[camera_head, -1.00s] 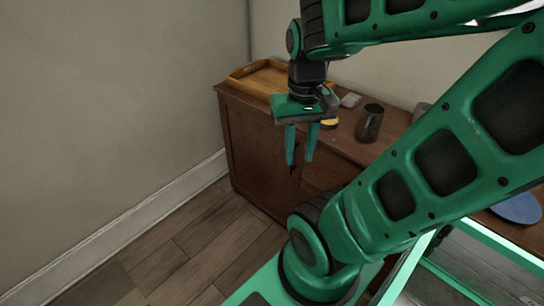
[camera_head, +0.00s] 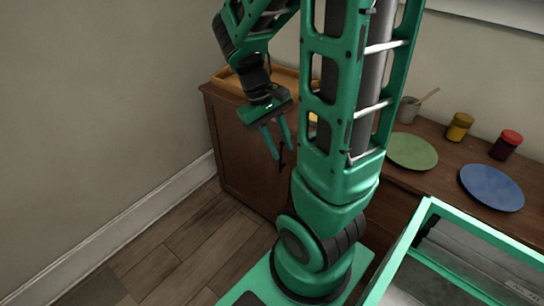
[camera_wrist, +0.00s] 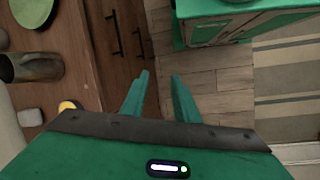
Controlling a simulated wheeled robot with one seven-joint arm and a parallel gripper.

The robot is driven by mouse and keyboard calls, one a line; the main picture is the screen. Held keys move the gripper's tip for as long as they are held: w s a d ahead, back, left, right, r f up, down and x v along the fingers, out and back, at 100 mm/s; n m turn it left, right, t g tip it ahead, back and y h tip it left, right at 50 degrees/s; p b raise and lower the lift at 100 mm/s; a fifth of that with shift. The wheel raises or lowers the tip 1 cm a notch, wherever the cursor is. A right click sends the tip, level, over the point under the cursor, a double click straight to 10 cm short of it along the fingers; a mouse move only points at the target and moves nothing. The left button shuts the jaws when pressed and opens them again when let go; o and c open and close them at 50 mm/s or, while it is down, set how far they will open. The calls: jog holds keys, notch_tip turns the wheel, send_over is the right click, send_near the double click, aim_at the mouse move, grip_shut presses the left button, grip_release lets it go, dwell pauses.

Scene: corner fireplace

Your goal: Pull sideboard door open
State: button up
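The brown wooden sideboard (camera_head: 400,188) stands along the wall. Its left door (camera_head: 240,150) looks shut, flush with the front. A dark handle (camera_head: 282,158) shows close to my fingertips in the head view; whether they touch it is unclear. My gripper (camera_head: 284,153) points down in front of the door, with its two fingers apart and nothing visible between them. In the wrist view my gripper (camera_wrist: 161,76) is also open, over the floor. Two dark bar handles (camera_wrist: 115,33) (camera_wrist: 139,42) show on the wooden front ahead, beyond the left fingertip. My arm hides the sideboard's middle.
On the sideboard top are a wooden tray (camera_head: 228,76), green plate (camera_head: 412,151), blue plate (camera_head: 491,188), grey cup (camera_head: 408,109), yellow jar (camera_head: 459,127) and red-lidded jar (camera_head: 506,145). The wooden floor (camera_head: 190,245) left of my base is clear up to the wall.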

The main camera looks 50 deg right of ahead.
jog(key=w+d+f+n+h, duration=0.1)
jog(key=w+f+n+h, duration=0.4)
jog(key=f+n, duration=0.25)
jog(key=w+d+f+n+t+h, duration=0.1)
jog(key=w+d+f+n+h, duration=0.1)
jog(key=w+f+n+h, duration=0.55)
jog(key=w+d+f+n+h, duration=0.1)
jog(key=w+f+n+h, duration=0.3)
jog(key=f, duration=0.5)
jog(key=s+d, duration=0.2)
jog(key=d, duration=0.9)
jog(key=shift+s+f+n+y, duration=0.15)
jog(key=shift+s+n+y, duration=0.15)
jog(key=shift+y, duration=0.05)
grip_shut()
